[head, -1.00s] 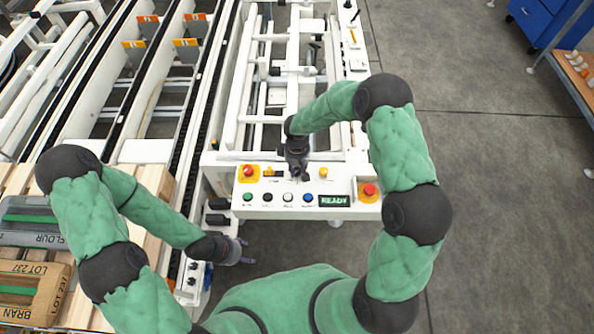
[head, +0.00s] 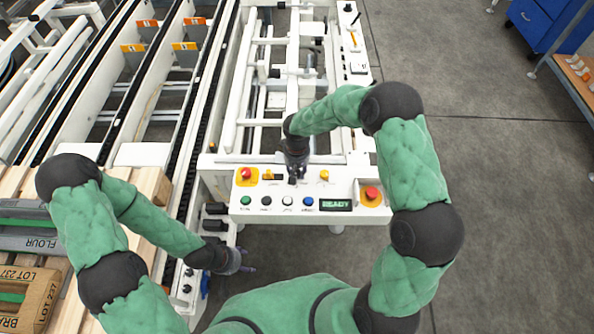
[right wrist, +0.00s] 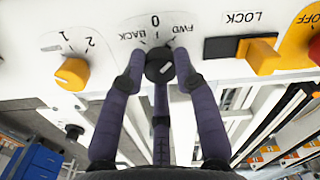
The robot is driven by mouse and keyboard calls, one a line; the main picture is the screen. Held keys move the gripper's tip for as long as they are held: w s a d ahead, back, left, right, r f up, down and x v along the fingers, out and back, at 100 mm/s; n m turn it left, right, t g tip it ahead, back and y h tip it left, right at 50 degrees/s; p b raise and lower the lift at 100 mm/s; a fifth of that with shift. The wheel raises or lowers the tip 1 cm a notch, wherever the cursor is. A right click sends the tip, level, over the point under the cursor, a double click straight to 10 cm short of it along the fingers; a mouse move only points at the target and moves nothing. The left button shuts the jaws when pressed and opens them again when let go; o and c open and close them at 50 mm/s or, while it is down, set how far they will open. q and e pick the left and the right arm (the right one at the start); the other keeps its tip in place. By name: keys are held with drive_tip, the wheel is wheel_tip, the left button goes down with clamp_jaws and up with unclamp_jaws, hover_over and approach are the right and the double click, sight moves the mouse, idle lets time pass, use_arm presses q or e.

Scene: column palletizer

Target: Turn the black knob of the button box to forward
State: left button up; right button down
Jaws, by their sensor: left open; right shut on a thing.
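The button box (head: 342,187) is a white panel with coloured buttons and knobs, below the middle of the head view. My right gripper (head: 293,180) reaches down to its upper row and hides the black knob there. In the right wrist view the black knob (right wrist: 158,66) sits between the fingertips of my right gripper (right wrist: 157,80), which is shut on it. The printed 0 is above the knob and FWD is to its upper right; I cannot tell surely where its pointer is. My left gripper (head: 245,262) is open and empty, left of and below the panel.
Near the knob are an orange knob (right wrist: 72,73) marked 1 and 2 and a LOCK switch (right wrist: 262,56). Red buttons on yellow plates (head: 371,194) flank the panel. A green READY display (head: 335,204) is lit. Open floor (head: 500,220) lies to the right.

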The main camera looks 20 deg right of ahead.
sight(297, 172)
drive_tip(key=c, duration=0.9)
unclamp_jaws()
drive_tip(key=shift+c, duration=0.2)
wheel_tip(297, 172, up, 12)
